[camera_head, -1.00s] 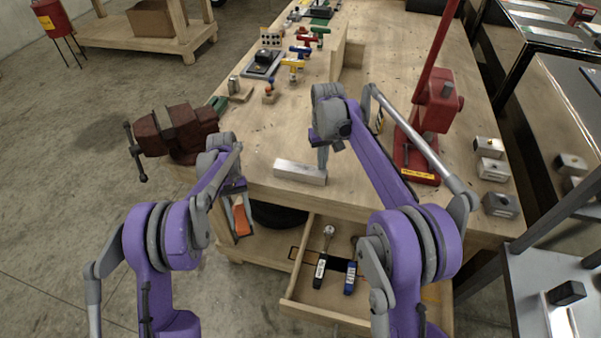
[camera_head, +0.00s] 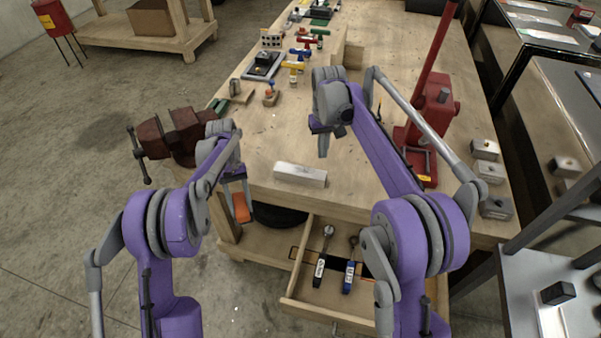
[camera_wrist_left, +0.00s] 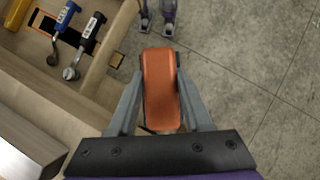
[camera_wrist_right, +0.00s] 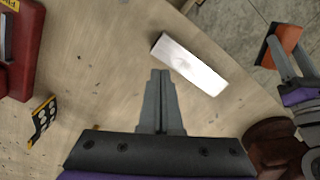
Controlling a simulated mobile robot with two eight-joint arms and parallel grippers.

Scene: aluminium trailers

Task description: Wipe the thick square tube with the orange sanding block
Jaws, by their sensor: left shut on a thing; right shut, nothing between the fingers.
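The thick square tube (camera_head: 300,174) is a short silver bar lying on the bench near its front edge. It shows bright in the right wrist view (camera_wrist_right: 190,64) and partly at the lower left of the left wrist view (camera_wrist_left: 18,162). My left gripper (camera_head: 239,204) is shut on the orange sanding block (camera_wrist_left: 161,88), holding it off the bench's front edge, left of and lower than the tube. The block also shows in the right wrist view (camera_wrist_right: 288,38). My right gripper (camera_wrist_right: 161,76) is shut and empty above the bench, beside the tube and apart from it.
An open drawer (camera_head: 332,314) with ratchet-like tools juts out below the bench front. A dark red vise (camera_head: 170,136) is at the left bench corner. A red press (camera_head: 432,115) and metal blocks (camera_head: 486,150) stand right. Coloured tools and a wooden bracket lie further back.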

